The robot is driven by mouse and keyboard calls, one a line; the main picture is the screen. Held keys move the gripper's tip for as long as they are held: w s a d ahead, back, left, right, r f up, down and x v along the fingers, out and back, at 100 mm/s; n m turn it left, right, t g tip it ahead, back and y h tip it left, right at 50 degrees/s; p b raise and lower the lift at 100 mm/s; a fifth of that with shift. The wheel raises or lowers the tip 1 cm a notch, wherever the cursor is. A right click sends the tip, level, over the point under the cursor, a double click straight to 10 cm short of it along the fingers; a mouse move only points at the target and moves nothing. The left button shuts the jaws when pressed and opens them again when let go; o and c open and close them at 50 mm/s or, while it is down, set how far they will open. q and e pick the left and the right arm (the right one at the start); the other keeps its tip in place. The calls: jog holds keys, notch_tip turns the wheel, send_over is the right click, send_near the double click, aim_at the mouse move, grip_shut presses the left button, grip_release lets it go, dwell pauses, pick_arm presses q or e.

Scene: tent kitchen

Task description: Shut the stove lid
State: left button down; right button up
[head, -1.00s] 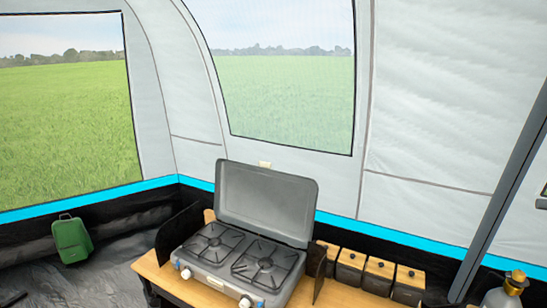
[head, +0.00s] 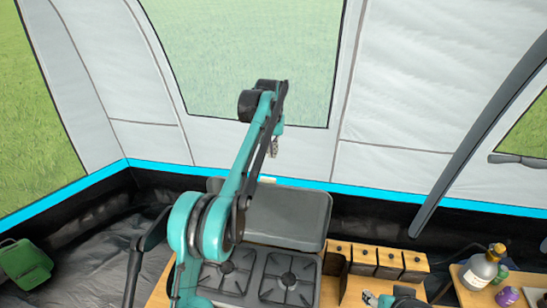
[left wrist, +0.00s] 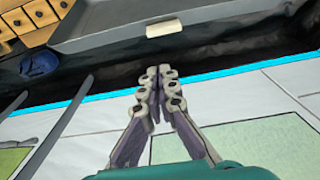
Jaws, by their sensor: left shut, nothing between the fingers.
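The grey stove (head: 243,278) sits on the wooden table with its lid (head: 290,215) standing open, tilted up at the back. My left arm reaches across the left part of the stove and lid. My left gripper (head: 274,148) is above and behind the lid's top edge, shut and empty. In the left wrist view its fingertips (left wrist: 158,72) meet, apart from the grey lid (left wrist: 110,30) at the top. A cream tab (left wrist: 164,28) shows at the lid's edge. What seems to be my right gripper (head: 372,298) shows partly at the bottom edge; its fingers are unclear.
Several wooden-topped boxes (head: 388,262) stand right of the stove. A dark side panel (head: 335,266) is beside it. A grey bottle (head: 480,270) and purple items are at the far right. A green container (head: 25,262) is at the left. The tent wall is behind.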

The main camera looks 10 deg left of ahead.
pick_arm(q)
notch_tip(320, 180, down, 11)
jog(key=w+g+p, duration=0.1)
jog(key=p, duration=0.3)
jog(key=shift+d, duration=0.25)
pick_arm(e)
notch_tip(320, 180, up, 6)
jog(key=shift+s+d+f, duration=0.1)
jog(key=shift+f, duration=0.05)
pick_arm(q)
jog(key=shift+r, duration=0.1)
jog(key=shift+s, duration=0.1)
pick_arm(e)
jog(key=shift+f, duration=0.15)
